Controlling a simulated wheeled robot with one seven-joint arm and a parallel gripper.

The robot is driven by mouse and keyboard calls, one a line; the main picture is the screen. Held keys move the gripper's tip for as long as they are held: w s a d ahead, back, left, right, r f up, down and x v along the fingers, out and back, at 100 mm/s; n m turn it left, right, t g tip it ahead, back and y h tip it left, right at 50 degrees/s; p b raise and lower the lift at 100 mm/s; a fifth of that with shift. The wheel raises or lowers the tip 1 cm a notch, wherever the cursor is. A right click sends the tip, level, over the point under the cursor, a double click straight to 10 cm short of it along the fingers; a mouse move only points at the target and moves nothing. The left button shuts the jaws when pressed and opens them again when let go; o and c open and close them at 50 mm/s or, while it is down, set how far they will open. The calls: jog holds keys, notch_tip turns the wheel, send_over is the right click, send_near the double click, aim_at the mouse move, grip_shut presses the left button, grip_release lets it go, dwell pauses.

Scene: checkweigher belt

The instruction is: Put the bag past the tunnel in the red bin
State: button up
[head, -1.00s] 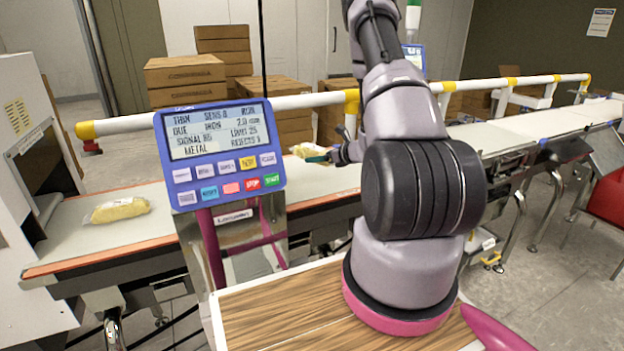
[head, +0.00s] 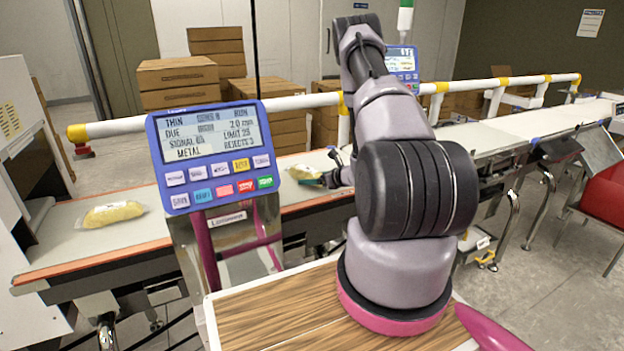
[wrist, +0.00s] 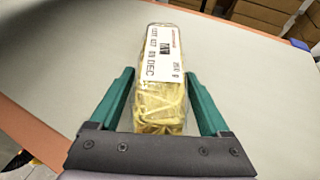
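A clear bag of yellow contents with a white printed label (wrist: 160,55) lies lengthwise between my gripper's green fingers (wrist: 160,88) in the wrist view. In the head view this bag (head: 303,172) and my gripper (head: 324,180) show over the pale belt behind the console; whether the bag touches the belt I cannot tell. A second yellow bag (head: 112,214) lies on the belt at left, beside the white tunnel housing (head: 18,120). A red bin-like body (head: 608,205) on legs is partly cut off at right.
The blue control console (head: 213,155) stands between the two bags, its screen reading METAL. A white and yellow rail (head: 290,102) runs behind the belt (head: 70,246). Cardboard boxes (head: 178,75) are stacked beyond. Another belt section (head: 480,138) continues right.

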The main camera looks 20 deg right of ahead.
jog(key=shift+o, duration=0.5)
jog(key=shift+r, duration=0.1)
